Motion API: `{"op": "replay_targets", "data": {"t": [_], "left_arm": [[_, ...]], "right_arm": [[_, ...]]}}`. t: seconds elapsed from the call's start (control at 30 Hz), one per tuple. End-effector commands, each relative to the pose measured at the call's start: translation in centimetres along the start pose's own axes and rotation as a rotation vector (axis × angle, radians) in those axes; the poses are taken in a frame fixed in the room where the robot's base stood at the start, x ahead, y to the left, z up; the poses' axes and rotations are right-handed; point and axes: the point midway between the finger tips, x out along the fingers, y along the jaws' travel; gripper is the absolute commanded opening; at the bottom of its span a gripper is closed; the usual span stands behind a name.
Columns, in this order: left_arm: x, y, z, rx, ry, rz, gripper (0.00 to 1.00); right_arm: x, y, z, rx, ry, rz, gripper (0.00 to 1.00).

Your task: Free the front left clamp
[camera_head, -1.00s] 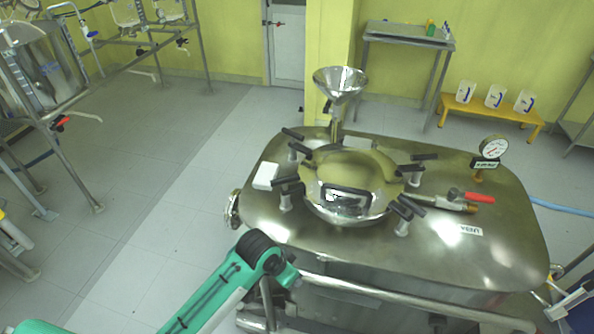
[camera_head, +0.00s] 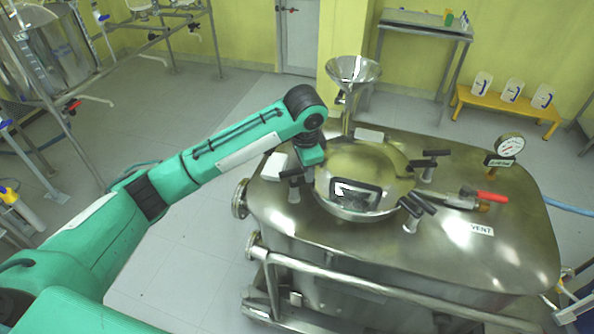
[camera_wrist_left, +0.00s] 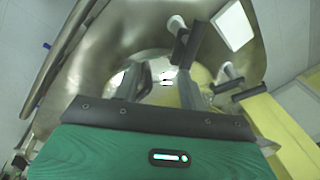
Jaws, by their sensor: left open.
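The front left clamp (camera_head: 293,186) stands on the reactor lid's left front edge, with a black bar handle on a pale post. In the left wrist view this clamp (camera_wrist_left: 179,40) is just beyond the fingers, its handle pointing toward them. My left gripper (camera_wrist_left: 162,75) is open, with no clamp visibly held. In the head view the end of my left arm is above the left side of the domed lid (camera_head: 365,165), and its fingers are largely hidden. I cannot tell whether a finger touches the handle. My right gripper is out of view.
Other clamps stand around the dome, one at back right (camera_head: 428,165) and one at front right (camera_head: 412,212). The back left clamp (camera_wrist_left: 232,88) shows in the wrist view. A steel funnel (camera_head: 353,70) rises behind.

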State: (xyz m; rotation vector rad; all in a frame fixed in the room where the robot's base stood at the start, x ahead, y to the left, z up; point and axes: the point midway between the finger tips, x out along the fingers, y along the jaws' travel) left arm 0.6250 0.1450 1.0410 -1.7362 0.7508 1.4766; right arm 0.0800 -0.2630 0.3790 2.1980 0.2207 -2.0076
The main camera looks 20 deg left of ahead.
Motion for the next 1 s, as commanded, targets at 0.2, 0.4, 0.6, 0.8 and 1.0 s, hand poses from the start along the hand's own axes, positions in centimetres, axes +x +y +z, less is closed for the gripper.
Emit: {"op": "replay_targets", "data": {"t": [0.2,0.4,0.6,0.8,1.0], "left_arm": [[-3.9,-3.4,0.6,0.008,-0.065,-0.038,0.42],[-4.2,-4.0,0.8,0.008,-0.083,-0.04,0.42],[-1.4,-4.1,1.1,0.007,-0.085,-0.039,0.42],[3.0,-4.2,1.4,0.008,-0.083,-0.038,0.42],[6.7,-4.4,1.7,0.008,-0.082,-0.04,0.42]], "right_arm": [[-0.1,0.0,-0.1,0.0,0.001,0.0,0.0],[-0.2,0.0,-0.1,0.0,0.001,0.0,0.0],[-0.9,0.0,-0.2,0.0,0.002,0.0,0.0],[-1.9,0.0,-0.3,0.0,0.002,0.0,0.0],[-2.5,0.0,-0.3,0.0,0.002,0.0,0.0]]}}
